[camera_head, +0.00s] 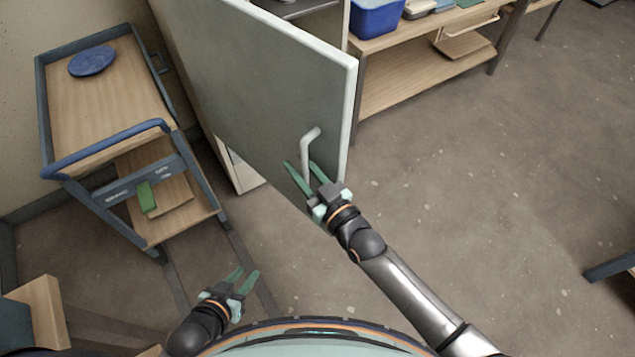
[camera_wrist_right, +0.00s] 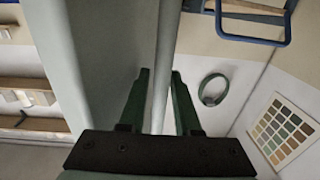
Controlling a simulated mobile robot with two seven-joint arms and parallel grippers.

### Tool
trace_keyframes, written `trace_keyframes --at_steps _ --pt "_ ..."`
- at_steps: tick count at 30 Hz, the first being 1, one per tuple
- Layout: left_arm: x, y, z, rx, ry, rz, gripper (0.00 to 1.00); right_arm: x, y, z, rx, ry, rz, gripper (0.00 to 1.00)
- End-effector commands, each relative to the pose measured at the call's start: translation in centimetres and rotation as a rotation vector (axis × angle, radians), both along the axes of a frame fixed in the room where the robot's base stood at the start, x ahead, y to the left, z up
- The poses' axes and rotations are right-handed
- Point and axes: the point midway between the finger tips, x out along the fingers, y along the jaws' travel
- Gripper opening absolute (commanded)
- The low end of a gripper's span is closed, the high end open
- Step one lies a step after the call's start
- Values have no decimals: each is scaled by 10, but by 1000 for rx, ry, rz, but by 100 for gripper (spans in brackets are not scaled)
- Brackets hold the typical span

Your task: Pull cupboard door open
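The grey-green cupboard door (camera_head: 255,90) with a pale edge stands swung out from the cupboard in the head view. Its pale bar handle (camera_head: 311,140) is near the door's free edge. My right gripper (camera_head: 302,168) is at the handle's lower part, with its green fingers spread on either side of it. In the right wrist view a pale upright bar, seemingly the handle (camera_wrist_right: 168,45), runs between the fingers (camera_wrist_right: 160,75); a gap shows beside it. My left gripper (camera_head: 246,277) is open and empty, low over the floor.
A trolley (camera_head: 100,110) with a blue plate (camera_head: 92,61) and a green block (camera_head: 147,197) stands left of the door. A wooden shelf unit (camera_head: 400,75) with a blue bin (camera_head: 377,15) stands behind. The floor at right is mostly clear.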

Motion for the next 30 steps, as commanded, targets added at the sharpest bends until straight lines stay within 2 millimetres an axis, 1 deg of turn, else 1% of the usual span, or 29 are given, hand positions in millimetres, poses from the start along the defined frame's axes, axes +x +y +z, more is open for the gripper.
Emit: trace_keyframes --at_steps 9,15,21,30 --pt "0 0 1 0 0 0 32 -55 -41 -1 -2 2 1 32" --pt "0 0 0 0 0 0 32 -80 -61 -1 0 2 0 32" --pt "0 0 0 0 0 0 32 -89 -68 1 1 -1 0 32" --pt "0 0 0 0 0 0 32 -89 -68 1 1 -1 0 32"
